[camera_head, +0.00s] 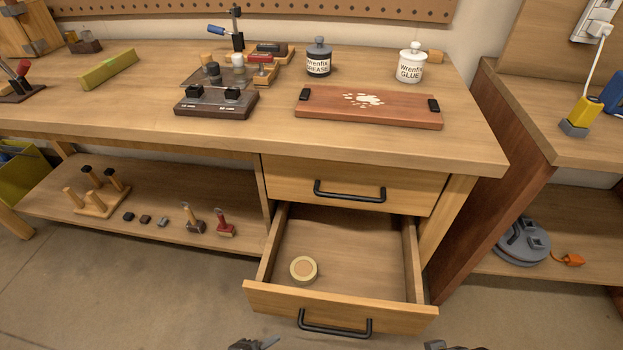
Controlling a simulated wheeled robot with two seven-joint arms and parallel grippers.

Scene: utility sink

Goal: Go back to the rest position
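My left gripper (254,344) shows only as a small dark piece at the bottom edge of the head view, below the open drawer. My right gripper (440,345) shows as another dark piece at the bottom edge, further right. Both are mostly cut off by the frame, so their fingers cannot be judged open or shut. Both appear apart from the bench and the drawer.
The lower drawer (411,262) is pulled out, with a round tin (303,270) inside. The upper drawer (350,186) is closed. A workbench (400,148) carries jars, a board and tools. A lower shelf (170,237) holds hammers. Floor at left is clear.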

